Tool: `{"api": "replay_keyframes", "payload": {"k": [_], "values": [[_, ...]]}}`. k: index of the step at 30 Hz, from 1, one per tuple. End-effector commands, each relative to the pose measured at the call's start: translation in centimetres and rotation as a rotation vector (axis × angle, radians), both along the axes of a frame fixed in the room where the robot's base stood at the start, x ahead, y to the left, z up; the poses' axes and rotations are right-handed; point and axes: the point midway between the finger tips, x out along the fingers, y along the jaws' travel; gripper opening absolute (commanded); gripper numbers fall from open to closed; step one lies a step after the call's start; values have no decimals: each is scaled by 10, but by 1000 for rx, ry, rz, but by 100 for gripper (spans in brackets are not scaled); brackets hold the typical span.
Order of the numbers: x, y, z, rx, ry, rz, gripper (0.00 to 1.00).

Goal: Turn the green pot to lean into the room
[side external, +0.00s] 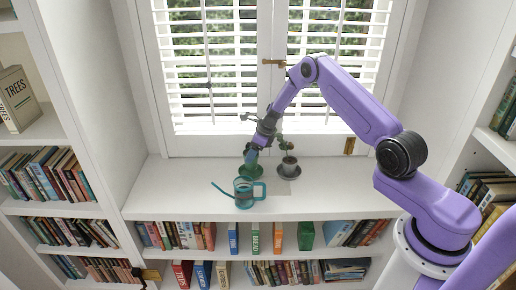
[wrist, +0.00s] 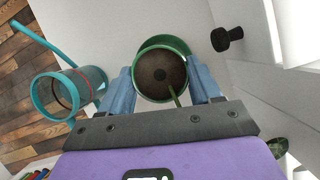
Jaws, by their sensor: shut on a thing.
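The green pot (wrist: 180,45) sits between the two blue fingers of my gripper (wrist: 160,78) in the wrist view, with dark soil and a green stem inside it. The fingers are shut on its sides. In the side view my gripper (side external: 253,146) reaches down to the green pot (side external: 250,160) on the white window ledge, near the shutters. My gripper hides part of the pot and its plant there. I cannot tell how far the stem leans or whether the pot's base touches the ledge.
A teal watering can (side external: 245,192) stands close in front; it also shows in the wrist view (wrist: 40,98). A grey pot (side external: 289,166) with a plant stands to the right. White shutters (side external: 212,60) rise behind. The ledge's right part is clear; bookshelves lie below.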

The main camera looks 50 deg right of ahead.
Motion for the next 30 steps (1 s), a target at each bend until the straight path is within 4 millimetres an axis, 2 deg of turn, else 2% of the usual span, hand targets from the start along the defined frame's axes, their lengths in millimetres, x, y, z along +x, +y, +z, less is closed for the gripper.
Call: {"api": "replay_keyframes", "payload": {"k": [21,30], "values": [[3,0,-30,1,-3,-12,14],[3,0,-33,0,-3,-12,14]]}}
